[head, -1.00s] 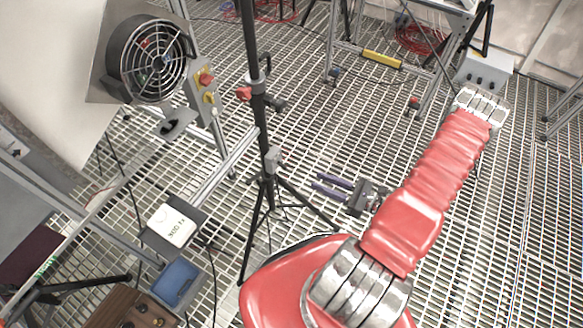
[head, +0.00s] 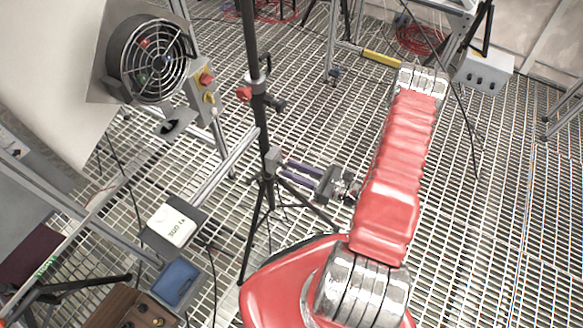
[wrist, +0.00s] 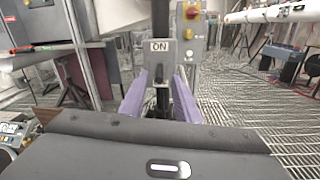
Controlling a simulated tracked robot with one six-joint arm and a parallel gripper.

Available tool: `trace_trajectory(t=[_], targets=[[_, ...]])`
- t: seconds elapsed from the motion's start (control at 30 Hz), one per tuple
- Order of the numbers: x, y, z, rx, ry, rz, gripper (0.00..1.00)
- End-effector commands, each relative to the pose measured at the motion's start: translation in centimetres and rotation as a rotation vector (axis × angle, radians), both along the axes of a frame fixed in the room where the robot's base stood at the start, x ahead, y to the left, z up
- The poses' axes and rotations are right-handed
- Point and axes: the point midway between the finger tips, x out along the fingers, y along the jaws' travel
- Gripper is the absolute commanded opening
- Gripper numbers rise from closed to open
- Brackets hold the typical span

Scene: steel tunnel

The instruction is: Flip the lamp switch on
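The lamp switch is a small grey box (head: 272,160) on the black tripod stand (head: 257,100). In the wrist view the switch box (wrist: 160,62) faces me, with a white "ON" label (wrist: 160,46) near its top and a small dark lever (wrist: 160,73) below it. The lever's exact position is too small to tell. My gripper (head: 285,167) is close to the right of the stand. In the wrist view my gripper (wrist: 158,80) has its two purple fingers apart, with the box and pole seen between them and nothing held. I cannot tell whether they touch the box.
Behind the stand is a grey control panel (head: 204,90) with a red knob, beside a round fan (head: 150,60). A white box (head: 172,226) and a blue tray (head: 177,283) are at lower left. The tripod legs spread over the grating floor. Open floor lies right of my arm.

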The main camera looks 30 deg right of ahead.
Motion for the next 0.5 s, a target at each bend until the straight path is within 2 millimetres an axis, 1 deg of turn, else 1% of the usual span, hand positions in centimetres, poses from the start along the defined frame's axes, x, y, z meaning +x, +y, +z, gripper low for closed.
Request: trace_trajectory(t=[0.03, 0.2, 0.5], targets=[[0.35, 0.36, 0.00, 0.000, 0.000, 0.003, 0.29], [1.13, 0.93, 0.00, 0.000, 0.000, 0.002, 0.29], [1.32, 1.01, 0.00, 0.000, 0.000, 0.000, 0.29]])
